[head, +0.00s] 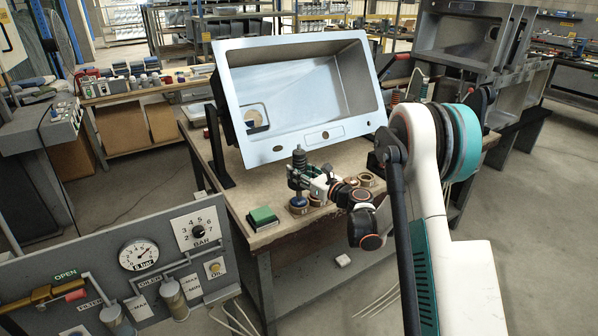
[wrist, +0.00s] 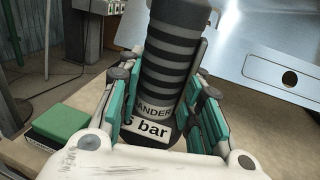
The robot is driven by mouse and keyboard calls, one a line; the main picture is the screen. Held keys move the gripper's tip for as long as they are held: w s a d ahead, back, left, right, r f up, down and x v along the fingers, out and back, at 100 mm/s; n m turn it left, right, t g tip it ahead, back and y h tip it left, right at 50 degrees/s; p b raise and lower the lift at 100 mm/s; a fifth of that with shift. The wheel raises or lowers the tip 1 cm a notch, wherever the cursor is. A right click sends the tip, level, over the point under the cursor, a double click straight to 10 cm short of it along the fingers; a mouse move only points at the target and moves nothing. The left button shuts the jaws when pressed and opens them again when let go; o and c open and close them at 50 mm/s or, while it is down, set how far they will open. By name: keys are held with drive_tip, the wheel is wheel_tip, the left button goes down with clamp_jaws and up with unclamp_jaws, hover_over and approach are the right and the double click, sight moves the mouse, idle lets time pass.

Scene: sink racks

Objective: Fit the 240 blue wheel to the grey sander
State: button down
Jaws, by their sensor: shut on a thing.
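The grey sander (head: 299,162) is a dark, ribbed upright tool. A small blue disc (head: 298,201), perhaps the blue wheel, shows right below the sander, over a brown ring on the bench. I cannot tell whether disc and sander touch or are joined. No number is readable on it. The sander's underside is hidden in the wrist view.
Several brown rings (head: 367,179) stand on the bench (head: 225,178) to the right, partly behind my arm. A green-topped block (head: 262,216) lies at the front left corner. A tilted steel sink (head: 300,90) rises close behind. A gauge panel (head: 130,270) stands at lower left.

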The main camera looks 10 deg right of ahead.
sight(304, 158)
drive_tip(key=shift+f, duration=1.05)
idle(0.4)
drive_tip(key=shift+r, duration=0.15)
drive_tip(key=shift+r+p, duration=1.95)
drive_tip(key=shift+r, duration=1.95)
